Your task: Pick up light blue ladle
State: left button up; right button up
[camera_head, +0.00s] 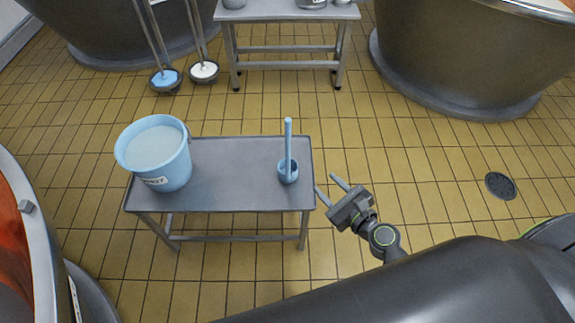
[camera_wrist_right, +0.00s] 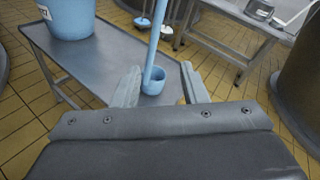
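The light blue ladle (camera_head: 288,152) stands upright on the right part of a grey metal table (camera_head: 232,197), its cup resting on the top and its long handle pointing up. My right gripper (camera_head: 326,186) is open and empty just off the table's right edge, to the right of the ladle and apart from it. In the right wrist view the ladle (camera_wrist_right: 153,77) shows ahead, with its cup beyond and between the two spread fingers (camera_wrist_right: 163,86). My left gripper is not in view.
A light blue bucket (camera_head: 156,153) with pale contents stands on the table's left part. Large vats (camera_head: 465,50) stand around. Another metal table (camera_head: 285,12) is at the back, with two long-handled tools (camera_head: 165,79) beside it. Tiled floor right of the table is clear around a drain (camera_head: 500,185).

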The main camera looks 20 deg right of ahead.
notch_tip(320, 180, up, 7)
jog(key=a+m+t+y, duration=0.1)
jog(key=m+t, duration=0.1)
jog(key=m, duration=0.1)
jog(key=p, duration=0.2)
send_near(290, 129)
jog(key=x, duration=0.5)
jog(key=shift+a+r, duration=0.1)
jog(key=shift+a, duration=0.15)
jog(key=shift+d+b+x, duration=0.1)
jog(key=shift+b+x, duration=0.1)
jog(key=shift+x, duration=1.25)
jog(key=shift+d+b+x, duration=0.15)
jog(key=shift+b+x, duration=0.05)
jog(key=shift+x, duration=1.3)
grip_shut()
